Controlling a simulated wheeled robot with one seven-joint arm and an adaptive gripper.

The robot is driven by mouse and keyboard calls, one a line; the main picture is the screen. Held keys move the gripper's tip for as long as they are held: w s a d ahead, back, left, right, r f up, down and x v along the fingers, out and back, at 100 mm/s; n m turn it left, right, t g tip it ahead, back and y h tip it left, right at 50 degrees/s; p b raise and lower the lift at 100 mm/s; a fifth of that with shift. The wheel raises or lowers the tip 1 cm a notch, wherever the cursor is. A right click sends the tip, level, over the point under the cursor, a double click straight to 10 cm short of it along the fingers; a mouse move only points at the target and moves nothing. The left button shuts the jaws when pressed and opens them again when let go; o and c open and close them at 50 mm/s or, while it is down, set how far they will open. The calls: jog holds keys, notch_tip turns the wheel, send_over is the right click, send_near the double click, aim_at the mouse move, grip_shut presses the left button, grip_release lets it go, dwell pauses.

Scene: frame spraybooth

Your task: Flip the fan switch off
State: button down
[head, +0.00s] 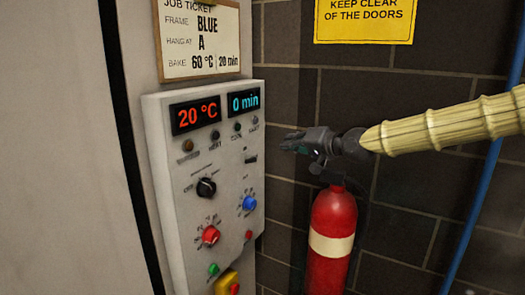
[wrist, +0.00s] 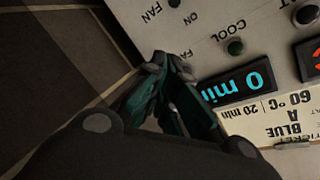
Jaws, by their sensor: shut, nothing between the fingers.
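The fan switch (head: 251,158) is a small dark toggle near the right edge of the grey control panel (head: 172,205) in the head view. Which way its lever points is too small to tell. In the wrist view the panel (wrist: 205,48) appears upside down, with the FAN and ON lettering at the top and a dark rounded part by it, cut by the frame edge. My gripper (head: 288,143) is shut and empty, just right of the panel, slightly higher than the switch. Its fingertips (wrist: 168,66) cover part of the panel's lettering in the wrist view.
A red fire extinguisher (head: 332,215) stands below my gripper against the dark block wall (head: 410,185). The panel also has a black knob (head: 206,187), a red knob (head: 211,235) and a blue knob (head: 249,203). A job ticket (head: 200,40) hangs above it.

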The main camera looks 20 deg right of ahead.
aim_at(250, 161)
jog(key=p+x, duration=0.4)
jog(key=x, duration=0.7)
jog(key=shift+a, duration=0.1)
jog(key=shift+a+f+p, duration=0.15)
jog(key=shift+p, duration=0.15)
jog(key=shift+s+a+f+p, duration=0.4)
jog(key=shift+s+a, duration=0.05)
jog(key=shift+s, duration=0.15)
jog(key=shift+s+a+f+p, duration=0.35)
jog(key=shift+s+a+p, duration=0.1)
jog(key=shift+s, duration=0.2)
jog(key=shift+s+f, duration=0.1)
jog(key=shift+f, duration=0.15)
jog(key=shift+f+b, duration=0.15)
jog(key=shift+b, duration=0.15)
